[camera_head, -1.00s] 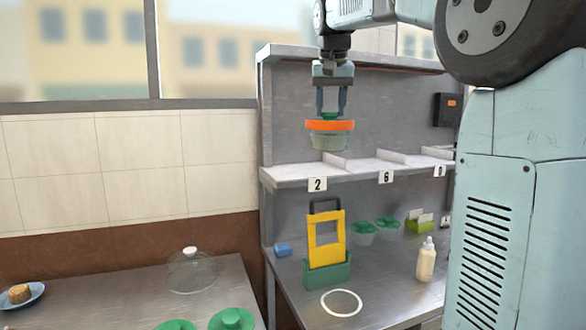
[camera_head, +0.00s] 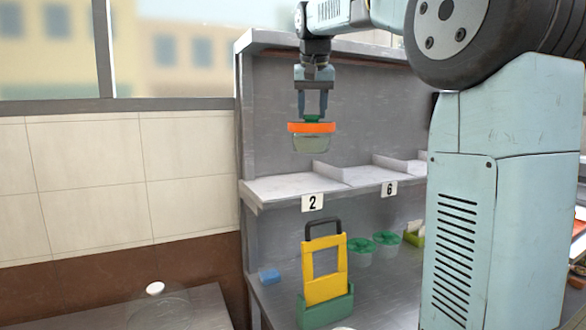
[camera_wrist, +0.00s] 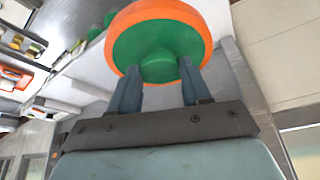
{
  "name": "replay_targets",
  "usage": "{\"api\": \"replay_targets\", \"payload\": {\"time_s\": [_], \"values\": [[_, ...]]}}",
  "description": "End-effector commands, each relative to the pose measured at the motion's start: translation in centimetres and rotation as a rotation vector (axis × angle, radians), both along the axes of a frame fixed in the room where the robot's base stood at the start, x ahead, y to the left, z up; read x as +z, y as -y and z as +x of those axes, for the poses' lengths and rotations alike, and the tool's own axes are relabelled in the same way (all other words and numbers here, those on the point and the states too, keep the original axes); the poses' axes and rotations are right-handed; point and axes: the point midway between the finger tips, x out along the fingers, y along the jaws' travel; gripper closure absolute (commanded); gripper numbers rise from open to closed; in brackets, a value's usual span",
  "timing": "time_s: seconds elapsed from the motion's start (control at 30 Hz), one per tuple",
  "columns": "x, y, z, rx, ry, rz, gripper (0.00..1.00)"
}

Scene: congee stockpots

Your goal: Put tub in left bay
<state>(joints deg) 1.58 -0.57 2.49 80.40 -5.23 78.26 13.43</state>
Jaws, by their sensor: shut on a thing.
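The tub (camera_head: 311,143) has a clear, pale green body and a lid with an orange rim and green centre. My gripper (camera_head: 312,117) is shut on the green knob of its lid and holds the tub upright in the air. In the wrist view the fingers (camera_wrist: 157,84) close on the knob, and the lid (camera_wrist: 158,38) hides the tub's body. The left bay (camera_head: 275,186), with label 2 on its front edge, is an empty shelf space below the tub. The tub appears above the shelf surface and apart from it.
A low divider (camera_head: 333,174) separates the left bay from the bay (camera_head: 364,173) labelled 6. Below stand a yellow frame (camera_head: 325,291) in a green base, two green-lidded tubs (camera_head: 370,249) and a blue block (camera_head: 270,276). A shelf side wall (camera_head: 239,120) rises at the left.

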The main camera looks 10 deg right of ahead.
Motion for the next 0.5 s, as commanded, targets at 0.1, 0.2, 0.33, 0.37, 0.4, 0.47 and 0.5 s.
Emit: {"api": "replay_targets", "payload": {"time_s": [0.1,0.2,0.33,0.37,0.4,0.47,0.5], "values": [[-1.1,-0.8,2.4,0.015,-0.002,0.000,1.00],[-2.0,-1.2,4.4,0.022,-0.003,0.000,1.00],[-3.2,-1.5,7.0,0.026,-0.002,0.000,1.00],[-3.4,-1.5,7.6,0.026,-0.002,0.000,1.00],[-3.8,-1.5,8.3,0.027,-0.002,0.001,1.00],[-4.9,-1.5,9.0,0.027,-0.004,0.001,1.00],[-5.6,-1.5,9.5,0.027,-0.003,0.001,1.00]]}}
